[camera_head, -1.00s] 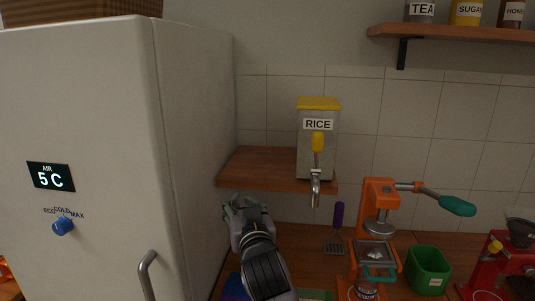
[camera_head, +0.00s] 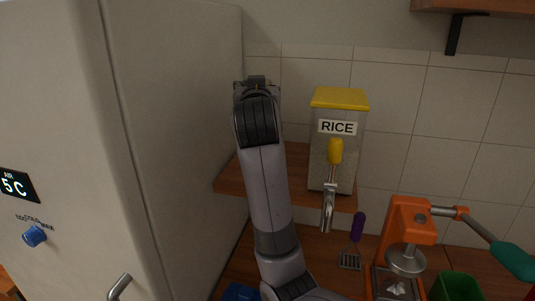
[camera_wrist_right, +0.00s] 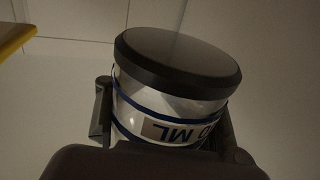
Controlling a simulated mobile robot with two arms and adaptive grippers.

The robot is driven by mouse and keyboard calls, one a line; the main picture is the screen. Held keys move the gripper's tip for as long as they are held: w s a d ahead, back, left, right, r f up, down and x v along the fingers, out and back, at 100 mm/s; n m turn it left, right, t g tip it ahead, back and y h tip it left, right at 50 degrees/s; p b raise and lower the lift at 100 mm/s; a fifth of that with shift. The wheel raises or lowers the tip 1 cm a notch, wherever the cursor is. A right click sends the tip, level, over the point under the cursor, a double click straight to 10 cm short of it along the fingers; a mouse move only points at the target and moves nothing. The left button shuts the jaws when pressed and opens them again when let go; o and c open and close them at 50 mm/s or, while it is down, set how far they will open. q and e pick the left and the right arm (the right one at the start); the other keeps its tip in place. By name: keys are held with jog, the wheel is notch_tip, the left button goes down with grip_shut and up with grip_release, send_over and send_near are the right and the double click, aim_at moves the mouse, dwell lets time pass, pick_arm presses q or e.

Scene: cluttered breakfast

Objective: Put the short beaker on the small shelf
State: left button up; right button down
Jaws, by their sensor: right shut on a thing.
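The short beaker (camera_wrist_right: 165,95) fills the middle of the right wrist view. It has a dark round end, a pale body with blue bands and a partly hidden "ML" label that reads upside down. My right gripper (camera_wrist_right: 165,125) is shut on it, with dark fingers on both sides. In the head view my right gripper (camera_head: 257,84) is raised above the small wooden shelf (camera_head: 298,170), left of the rice dispenser. The beaker is hidden there behind the gripper and wrist. My left gripper is not in view.
The rice dispenser (camera_head: 333,165) with its yellow lid stands on the shelf's right part. The white fridge (camera_head: 175,150) borders the shelf on the left. An orange press (camera_head: 400,235) and a green container (camera_head: 458,287) stand on the counter below. The shelf left of the dispenser looks clear.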

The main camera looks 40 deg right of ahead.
notch_tip(320, 180, down, 12)
jog(key=shift+d+r+p, duration=0.1)
jog(key=shift+p, duration=0.55)
notch_tip(320, 180, down, 4)
jog(key=shift+f, duration=0.2)
jog(key=shift+f, duration=0.15)
jog(key=c, duration=0.7)
grip_release()
jog(key=shift+c, duration=0.2)
